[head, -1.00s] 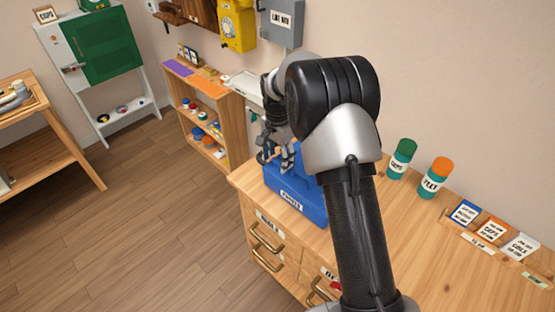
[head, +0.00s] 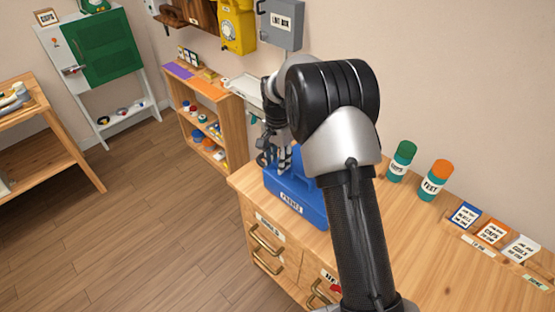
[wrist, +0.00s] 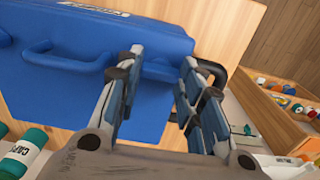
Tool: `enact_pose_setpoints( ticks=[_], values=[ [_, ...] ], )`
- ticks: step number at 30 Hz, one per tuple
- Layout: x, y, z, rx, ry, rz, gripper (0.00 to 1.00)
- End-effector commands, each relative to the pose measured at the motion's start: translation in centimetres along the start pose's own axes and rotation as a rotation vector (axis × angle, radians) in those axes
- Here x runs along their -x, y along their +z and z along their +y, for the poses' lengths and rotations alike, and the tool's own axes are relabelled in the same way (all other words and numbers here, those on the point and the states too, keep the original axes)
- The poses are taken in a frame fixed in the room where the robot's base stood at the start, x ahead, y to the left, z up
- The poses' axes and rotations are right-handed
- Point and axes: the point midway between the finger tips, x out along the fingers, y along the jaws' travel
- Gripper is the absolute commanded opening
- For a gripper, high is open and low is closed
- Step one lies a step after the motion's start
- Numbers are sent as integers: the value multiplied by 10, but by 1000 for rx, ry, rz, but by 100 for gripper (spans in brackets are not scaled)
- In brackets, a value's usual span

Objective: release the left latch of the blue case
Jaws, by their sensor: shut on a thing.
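The blue case (head: 297,199) sits at the left end of the wooden counter, its label facing front. The wrist view shows the case (wrist: 70,85) from above with its label upside down. The other blue latch (wrist: 163,71), on the case's own left, lies between my fingertips. My gripper (wrist: 163,65) is shut on this latch, and its fingers partly hide it. In the head view my gripper (head: 273,158) is over the case's left part, and my arm covers the case's right side.
A green-capped canister (head: 402,160) and an orange-capped canister (head: 433,180) stand right of the case. Labelled cards (head: 493,231) lie farther right on the counter (head: 450,270). A low shelf (head: 208,115) with small parts stands beyond the counter's left end. Floor at left is clear.

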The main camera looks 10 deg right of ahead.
Motion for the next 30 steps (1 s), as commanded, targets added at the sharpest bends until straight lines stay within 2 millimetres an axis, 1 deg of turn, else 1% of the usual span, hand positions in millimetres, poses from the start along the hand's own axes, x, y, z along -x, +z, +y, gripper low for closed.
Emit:
enact_pose_setpoints(
  ticks=[7,13,20,30],
  values=[
    [1,0,0,35,1,0,11],
    [2,0,0,138,1,0,11],
    [3,0,0,335,1,0,11],
    [2,0,0,660,0,0,11]
  ],
)
